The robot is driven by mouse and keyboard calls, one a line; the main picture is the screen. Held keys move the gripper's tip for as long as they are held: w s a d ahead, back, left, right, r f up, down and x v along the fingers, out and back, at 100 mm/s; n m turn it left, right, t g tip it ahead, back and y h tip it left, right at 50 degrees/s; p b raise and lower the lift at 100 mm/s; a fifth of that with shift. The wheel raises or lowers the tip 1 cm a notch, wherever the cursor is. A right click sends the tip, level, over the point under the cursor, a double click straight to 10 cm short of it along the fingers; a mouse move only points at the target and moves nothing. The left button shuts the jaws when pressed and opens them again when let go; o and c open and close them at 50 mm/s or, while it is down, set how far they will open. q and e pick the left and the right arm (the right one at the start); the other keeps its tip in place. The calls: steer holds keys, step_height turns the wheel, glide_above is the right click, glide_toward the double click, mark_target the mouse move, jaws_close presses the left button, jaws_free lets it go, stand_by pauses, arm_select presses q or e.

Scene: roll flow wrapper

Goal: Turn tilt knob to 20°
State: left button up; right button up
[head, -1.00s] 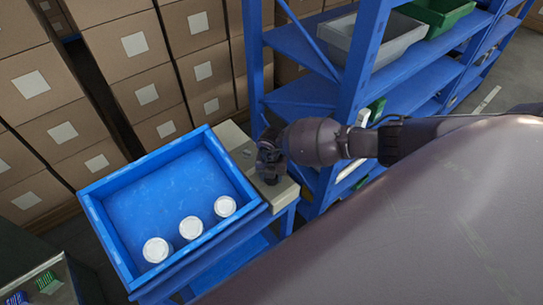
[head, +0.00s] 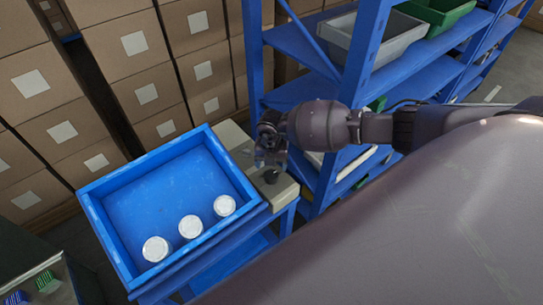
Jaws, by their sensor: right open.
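A small dark round knob (head: 271,176) sits on top of a beige box (head: 236,141) beside the blue tray. I take it for the tilt knob; its angle and any markings are too small to read. My right gripper (head: 268,161) is open and points down over the box, just behind the knob in the picture. It looks empty, and I cannot tell whether its fingers touch the knob. My left gripper is not in view.
A blue tray (head: 92,212) with three white round lids or tubs (head: 190,227) stands left of the box. A blue shelf rack (head: 366,55) with grey (head: 334,33) and green bins (head: 440,12) stands close on the right. Stacked cartons (head: 146,93) are behind.

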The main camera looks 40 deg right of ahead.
mark_target(271, 174)
steer(key=shift+r, duration=2.5)
